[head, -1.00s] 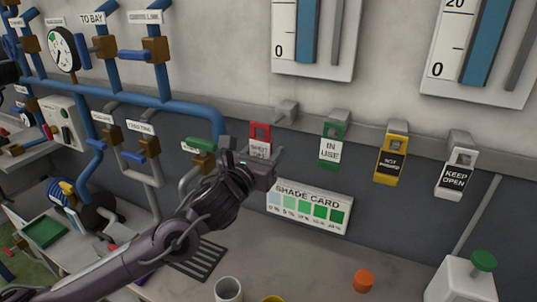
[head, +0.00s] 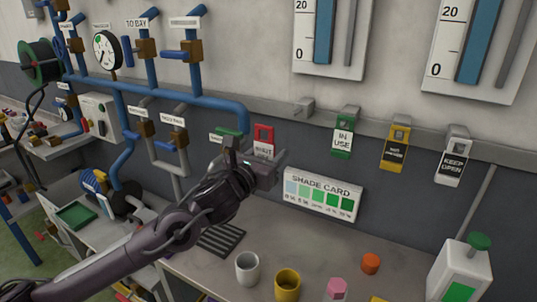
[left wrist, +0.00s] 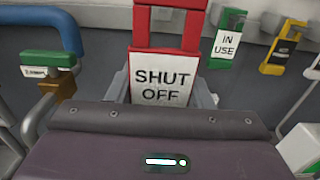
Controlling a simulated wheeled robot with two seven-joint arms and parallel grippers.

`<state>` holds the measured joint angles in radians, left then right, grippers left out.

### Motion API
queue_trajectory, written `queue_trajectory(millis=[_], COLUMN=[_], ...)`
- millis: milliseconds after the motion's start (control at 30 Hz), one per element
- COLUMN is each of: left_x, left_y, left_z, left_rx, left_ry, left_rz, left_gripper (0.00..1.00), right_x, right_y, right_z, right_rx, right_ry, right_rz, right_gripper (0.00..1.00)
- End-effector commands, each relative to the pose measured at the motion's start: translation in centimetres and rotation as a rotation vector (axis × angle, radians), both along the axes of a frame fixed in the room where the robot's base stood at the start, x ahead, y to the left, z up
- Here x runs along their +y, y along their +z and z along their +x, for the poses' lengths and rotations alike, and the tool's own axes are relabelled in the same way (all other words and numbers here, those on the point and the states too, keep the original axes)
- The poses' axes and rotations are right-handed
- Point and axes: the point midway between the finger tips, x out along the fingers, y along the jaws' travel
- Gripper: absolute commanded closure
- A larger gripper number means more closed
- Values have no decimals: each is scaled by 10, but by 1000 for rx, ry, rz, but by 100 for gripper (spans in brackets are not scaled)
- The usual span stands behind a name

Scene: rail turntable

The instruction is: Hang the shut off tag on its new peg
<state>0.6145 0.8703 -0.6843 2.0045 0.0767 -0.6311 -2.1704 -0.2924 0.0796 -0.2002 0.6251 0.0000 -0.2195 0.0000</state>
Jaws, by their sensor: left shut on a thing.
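The red shut off tag (head: 264,134) has a white panel reading SHUT OFF, and it also shows in the left wrist view (left wrist: 165,84). My left gripper (head: 264,170) is shut on its lower part; the tag stands upright above the jaws. The tag is left of and below a bare grey peg (head: 304,107) on the wall rail, apart from it. A green-handled valve (head: 229,134) is just left of the tag, also at left in the left wrist view (left wrist: 50,62). My right gripper is not in view.
The green IN USE tag (head: 344,138), yellow tag (head: 396,148) and KEEP OPEN tag (head: 453,163) hang on pegs to the right. A shade card (head: 321,194) is below. Blue pipes (head: 190,97) with several valves fill the left. Cups (head: 247,268) stand on the bench.

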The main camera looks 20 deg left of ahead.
Motion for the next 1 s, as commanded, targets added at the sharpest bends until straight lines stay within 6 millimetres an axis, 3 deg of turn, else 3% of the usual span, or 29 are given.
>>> queue_trajectory(millis=[400, 1000], left_x=[1, 7], left_y=[7, 8], left_z=[-2, -31], left_rx=[-1, 0], left_ry=[0, 0], left_rz=[1, 1], left_gripper=[75, 75], right_x=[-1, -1], right_y=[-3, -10], right_z=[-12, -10], right_rx=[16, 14], right_ry=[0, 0], right_rz=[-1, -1], right_gripper=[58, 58])
